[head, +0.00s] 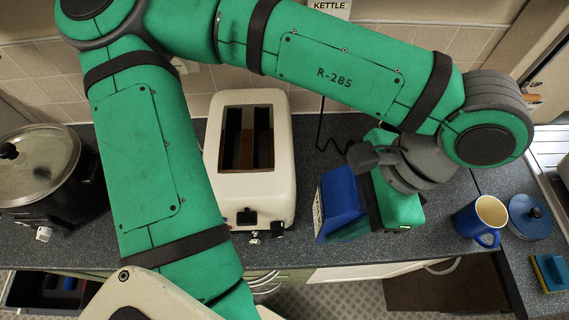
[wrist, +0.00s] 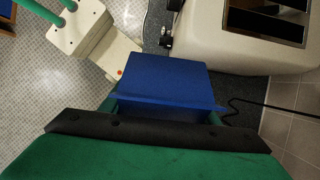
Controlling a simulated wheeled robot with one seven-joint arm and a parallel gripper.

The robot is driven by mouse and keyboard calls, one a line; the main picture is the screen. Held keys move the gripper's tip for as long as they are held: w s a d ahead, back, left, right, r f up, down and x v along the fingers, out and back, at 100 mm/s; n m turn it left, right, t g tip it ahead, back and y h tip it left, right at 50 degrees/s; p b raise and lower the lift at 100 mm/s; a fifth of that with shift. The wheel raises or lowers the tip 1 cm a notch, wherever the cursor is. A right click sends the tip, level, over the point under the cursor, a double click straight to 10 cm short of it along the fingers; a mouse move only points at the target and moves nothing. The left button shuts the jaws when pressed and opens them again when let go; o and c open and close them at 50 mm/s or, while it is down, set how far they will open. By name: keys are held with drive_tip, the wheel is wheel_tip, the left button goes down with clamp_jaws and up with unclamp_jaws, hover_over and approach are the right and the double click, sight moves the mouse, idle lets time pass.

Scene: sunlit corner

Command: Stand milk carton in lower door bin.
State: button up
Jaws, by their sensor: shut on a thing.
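The milk carton appears to be the blue box (head: 340,194) with a pale printed side, in the head view right of the toaster. My gripper (head: 352,206) is shut on it, with a green finger along its near side. In the wrist view the carton (wrist: 165,76) lies just beyond the black edge of my gripper (wrist: 165,108), with green finger parts at both its sides. It is over or near the counter's front edge; its height above it is unclear. Its far side is hidden. I cannot make out a lower door bin in either view.
A cream toaster (head: 250,185) stands left of the carton, and a lidded pot (head: 38,165) at far left. A blue mug (head: 481,221), blue lidded jar (head: 529,217) and sponge (head: 551,272) are at right. A dark cord (head: 321,130) runs behind. Tiled floor lies below the counter (head: 345,250).

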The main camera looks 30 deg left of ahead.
drive_tip(key=shift+w+a+f, duration=1.2)
drive_tip(key=shift+w+f, duration=0.75)
drive_tip(key=shift+f, duration=0.2)
drive_tip(key=shift+w+a+f, duration=1.2)
drive_tip(key=shift+w+f, duration=0.8)
drive_tip(key=shift+f, duration=0.2)
drive_tip(key=shift+w+a+f, duration=1.2)
drive_tip(key=shift+w+f, duration=0.75)
drive_tip(key=shift+f, duration=0.2)
drive_tip(key=shift+f, duration=0.1)
drive_tip(key=o, duration=1.4)
drive_tip(key=shift+f, duration=0.1)
drive_tip(key=shift+c, duration=0.2)
drive_tip(key=o, duration=0.4)
